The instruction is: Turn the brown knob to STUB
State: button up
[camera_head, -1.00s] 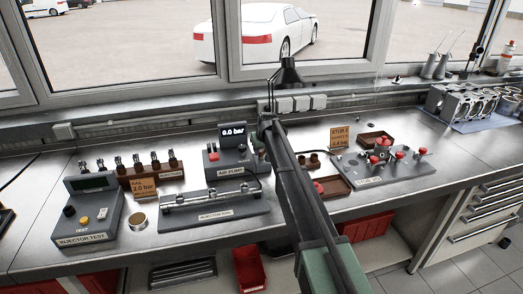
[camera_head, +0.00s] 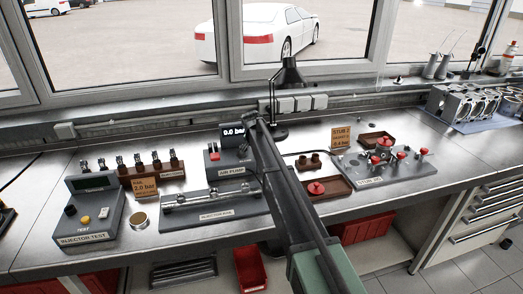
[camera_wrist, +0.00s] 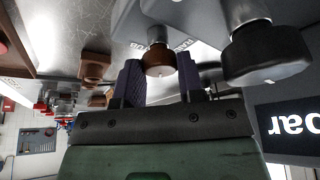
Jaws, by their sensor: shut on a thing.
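In the wrist view, the brown knob (camera_wrist: 160,56) is a short cylinder with a brown face on a metal collar, sticking out of a grey panel. The two ribbed dark fingers of my gripper (camera_wrist: 160,78) stand on either side of it, shut on the knob. Lettering on the panel beside it is upside down and partly hidden, so the setting cannot be read. In the head view, the air pump box (camera_head: 229,171) reads 0.0 bar on its screen (camera_head: 233,132). My arm ends beside it and hides the knob and my gripper.
A larger black knob (camera_wrist: 265,52) sits close beside the brown one. The injector rig (camera_head: 215,207) and injector test box (camera_head: 90,215) stand to the left. A brown tray (camera_head: 335,188) with a red part and the stub rig (camera_head: 370,178) lie to the right.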

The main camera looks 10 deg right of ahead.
jog(key=m+g, duration=0.1)
jog(key=m, duration=0.2)
jog(key=m+g+h, duration=0.1)
jog(key=m, duration=0.2)
jog(key=shift+w+a+m, duration=0.1)
jog(key=shift+w+m, duration=0.1)
jog(key=shift+m, duration=0.1)
dwell(0.4)
jog(key=o, duration=0.9)
jog(key=shift+r, duration=0.1)
jog(key=p+v, duration=1)
jog(key=shift+w+a+r, duration=0.15)
jog(key=shift+a+r, duration=0.1)
jog(key=shift+a, duration=0.05)
